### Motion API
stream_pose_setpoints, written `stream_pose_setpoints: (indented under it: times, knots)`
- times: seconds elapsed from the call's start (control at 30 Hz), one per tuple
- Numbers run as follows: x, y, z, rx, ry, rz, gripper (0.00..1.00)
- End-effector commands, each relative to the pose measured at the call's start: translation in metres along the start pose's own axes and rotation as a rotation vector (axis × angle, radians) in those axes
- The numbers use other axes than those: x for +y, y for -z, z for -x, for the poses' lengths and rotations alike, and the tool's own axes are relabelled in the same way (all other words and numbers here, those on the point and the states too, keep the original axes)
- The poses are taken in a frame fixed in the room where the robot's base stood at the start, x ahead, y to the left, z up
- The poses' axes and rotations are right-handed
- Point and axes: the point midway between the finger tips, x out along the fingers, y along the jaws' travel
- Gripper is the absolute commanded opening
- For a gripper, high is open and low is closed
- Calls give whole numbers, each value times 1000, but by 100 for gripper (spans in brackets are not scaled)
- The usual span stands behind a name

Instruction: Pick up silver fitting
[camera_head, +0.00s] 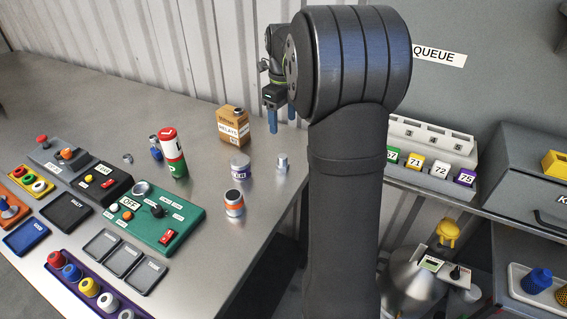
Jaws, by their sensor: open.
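A silver fitting (282,163), a small metal cylinder with a narrower top, stands upright on the metal bench near its right edge. My gripper (281,120) is above and behind it in the picture, apart from it, with its blue fingers pointing down. The fingers are open with nothing visible between them. My large dark arm hides part of the wall and bench edge to the right of the fitting.
Left of the fitting stand a purple-white jar (240,168), an orange-banded can (234,204), a brown box (233,125) and a red-white-green cylinder (173,153). A small silver ring (128,158) lies farther left. A green control panel (157,219) is front left. Bare bench surrounds the fitting.

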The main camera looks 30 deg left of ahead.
Motion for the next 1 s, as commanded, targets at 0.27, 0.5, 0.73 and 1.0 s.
stream_pose_setpoints:
  times: [0.27,0.5,0.73,1.0]
  knots:
    - [1,1,-62,3,-3,1,63]
    - [0,0,-98,1,-1,1,63]
    - [1,1,-115,2,-2,2,63]
    - [2,1,-151,-1,0,2,63]
